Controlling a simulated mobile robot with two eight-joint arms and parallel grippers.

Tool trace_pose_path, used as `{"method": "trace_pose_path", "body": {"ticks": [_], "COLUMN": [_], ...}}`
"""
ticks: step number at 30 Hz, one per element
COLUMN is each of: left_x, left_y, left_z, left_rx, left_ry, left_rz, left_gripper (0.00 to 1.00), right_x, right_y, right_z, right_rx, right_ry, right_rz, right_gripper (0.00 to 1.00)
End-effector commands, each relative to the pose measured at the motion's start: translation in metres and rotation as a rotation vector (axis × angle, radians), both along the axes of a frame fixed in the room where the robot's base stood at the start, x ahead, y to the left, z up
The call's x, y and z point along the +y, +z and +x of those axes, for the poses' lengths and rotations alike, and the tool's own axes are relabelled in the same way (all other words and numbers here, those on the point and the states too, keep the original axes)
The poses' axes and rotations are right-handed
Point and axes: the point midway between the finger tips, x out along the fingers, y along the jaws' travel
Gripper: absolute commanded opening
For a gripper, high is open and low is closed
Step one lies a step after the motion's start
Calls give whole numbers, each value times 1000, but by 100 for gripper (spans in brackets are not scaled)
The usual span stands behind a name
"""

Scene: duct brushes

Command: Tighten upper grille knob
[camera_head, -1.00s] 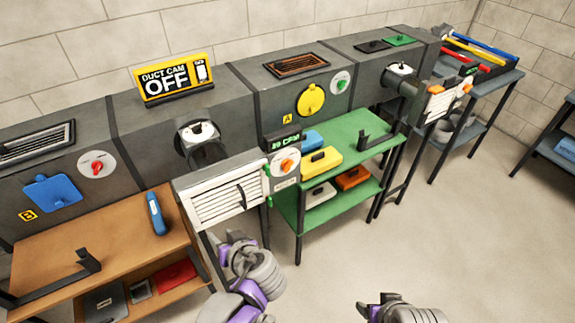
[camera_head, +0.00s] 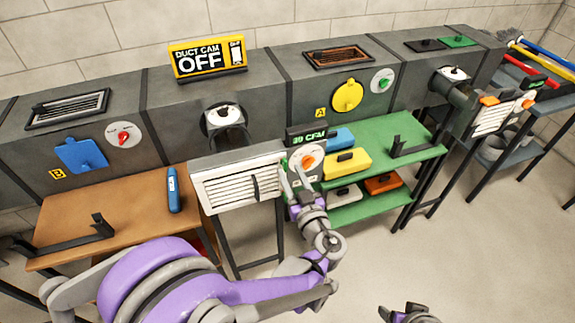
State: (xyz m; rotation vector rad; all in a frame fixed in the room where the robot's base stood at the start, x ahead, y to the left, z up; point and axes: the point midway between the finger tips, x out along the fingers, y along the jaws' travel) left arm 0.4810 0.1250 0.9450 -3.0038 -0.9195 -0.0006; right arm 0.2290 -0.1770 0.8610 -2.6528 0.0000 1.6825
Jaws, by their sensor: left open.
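The white louvred grille (camera_head: 235,188) hangs on the front of the duct outlet above its stand. At its right is a round dial with an orange knob (camera_head: 308,161), under a green-lit CFM display (camera_head: 311,135). A small green part (camera_head: 285,161) shows at the grille's upper right edge; I cannot tell if it is the upper knob. My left gripper (camera_head: 292,175) is open, its fingertips pointing up beside the green part and just below the orange knob. Whether they touch anything is unclear. My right gripper (camera_head: 405,312) is partly visible at the bottom edge, its jaws unclear.
A green table (camera_head: 405,160) with yellow and blue cases stands right of the grille. A brown table (camera_head: 130,205) with a blue handheld tool (camera_head: 174,190) is left. A duct cam sign (camera_head: 208,60) reading OFF sits on the duct. Another grille (camera_head: 490,118) is farther right.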

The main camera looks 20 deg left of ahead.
Motion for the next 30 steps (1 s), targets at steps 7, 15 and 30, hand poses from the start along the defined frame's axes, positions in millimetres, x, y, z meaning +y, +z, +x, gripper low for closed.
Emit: {"method": "trace_pose_path", "body": {"ticks": [7, 15, 30], "left_x": [17, 19, 19], "left_y": [0, 0, 0], "left_z": [24, 28, 28], "left_rx": [0, 0, 1], "left_ry": [1, 0, 0], "left_rz": [0, 0, -1], "left_gripper": [44, 44, 0], "right_x": [0, 0, 0], "right_y": [2, 2, 2], "right_z": [0, 0, 0], "right_rx": [-1, -1, -1], "right_ry": [0, 0, 0], "right_rz": [0, 0, 0], "right_gripper": [69, 69, 69]}}
